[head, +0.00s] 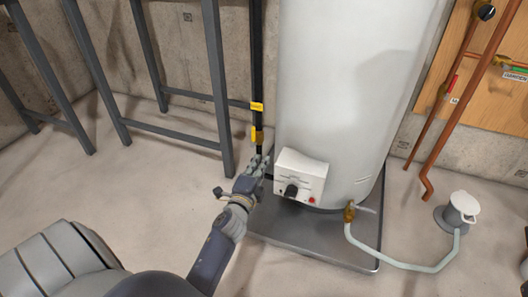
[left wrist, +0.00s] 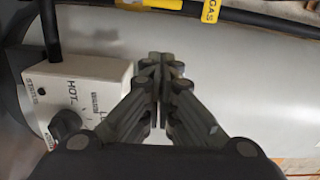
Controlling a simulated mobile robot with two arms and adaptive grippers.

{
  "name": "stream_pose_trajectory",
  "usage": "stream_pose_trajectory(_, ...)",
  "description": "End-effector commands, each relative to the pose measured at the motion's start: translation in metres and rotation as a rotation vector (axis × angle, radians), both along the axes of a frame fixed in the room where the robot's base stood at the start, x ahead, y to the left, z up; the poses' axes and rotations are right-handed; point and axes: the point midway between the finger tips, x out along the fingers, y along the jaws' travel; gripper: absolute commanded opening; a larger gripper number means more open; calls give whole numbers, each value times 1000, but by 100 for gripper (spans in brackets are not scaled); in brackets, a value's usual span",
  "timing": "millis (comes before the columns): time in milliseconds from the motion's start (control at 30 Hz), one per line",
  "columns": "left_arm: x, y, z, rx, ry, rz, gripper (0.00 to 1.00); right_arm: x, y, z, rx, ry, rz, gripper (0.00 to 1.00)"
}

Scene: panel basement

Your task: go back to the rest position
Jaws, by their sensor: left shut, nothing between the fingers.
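My left gripper (head: 257,168) is shut and empty, just left of the white control box on the water heater. In the left wrist view its fingers (left wrist: 160,62) meet in front of the heater's grey-white side. The control box (head: 300,177) has a black knob (head: 292,191) and a red button, and sits low on the water heater (head: 345,80). The box also shows in the left wrist view (left wrist: 85,88), with the word HOT by its knob (left wrist: 66,122). My right gripper is not in view.
A black gas pipe (head: 257,60) with yellow tags runs down beside the heater. A grey metal frame (head: 215,80) stands at the left. The heater stands in a drip pan (head: 310,250); a hose (head: 385,262) leads to a floor drain (head: 459,212). Floor at the left is clear.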

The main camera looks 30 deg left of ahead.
Motion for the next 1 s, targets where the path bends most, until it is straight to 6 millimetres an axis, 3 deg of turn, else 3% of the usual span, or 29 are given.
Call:
stream_pose_trajectory(200, -9, -2, 0, 1, -1, 0, 0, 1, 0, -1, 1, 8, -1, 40)
stream_pose_trajectory(767, -8, -7, 6, -7, -14, -12, 0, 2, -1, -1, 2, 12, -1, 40)
stream_pose_trajectory(867, -6, -26, 29, -53, -76, -72, 0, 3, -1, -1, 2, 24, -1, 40)
stream_pose_trajectory(1000, -9, -84, 97, -203, -253, -255, 0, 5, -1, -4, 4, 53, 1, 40)
